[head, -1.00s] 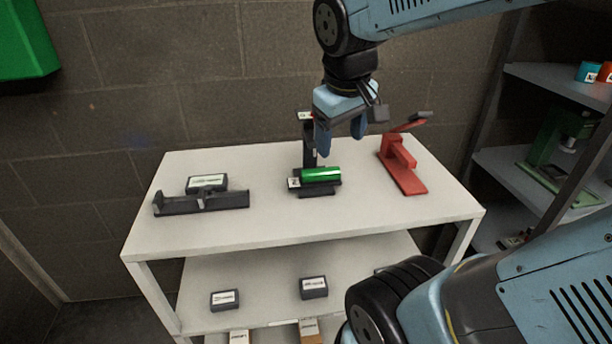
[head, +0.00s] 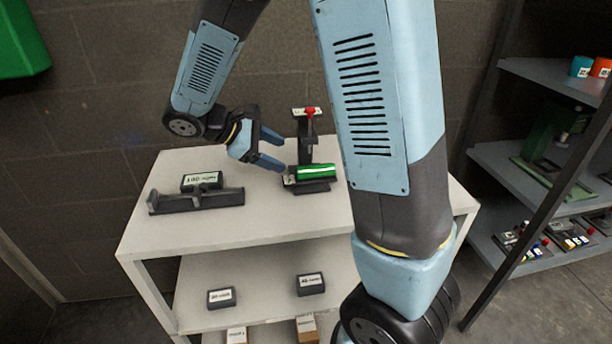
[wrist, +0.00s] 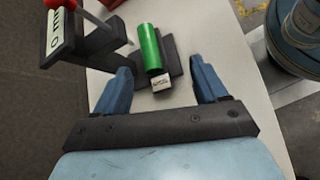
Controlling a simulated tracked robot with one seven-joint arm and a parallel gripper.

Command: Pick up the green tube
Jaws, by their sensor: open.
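The green tube (head: 312,172) lies on its side on a small black holder (head: 313,187) on the white table. In the wrist view the green tube (wrist: 150,48) is ahead of and between the two blue fingers, and a small white label sits at its near end. My gripper (head: 276,153) is open and empty, just left of the tube in the head view. It also shows in the wrist view (wrist: 162,84), with a finger on each side. I see no contact with the tube.
A black upright stand with a red knob (head: 310,112) rises behind the tube, close to my left finger in the wrist view. A black tray (head: 195,200) and a dark labelled box (head: 202,181) are at the table's left. Shelves (head: 555,80) stand at right.

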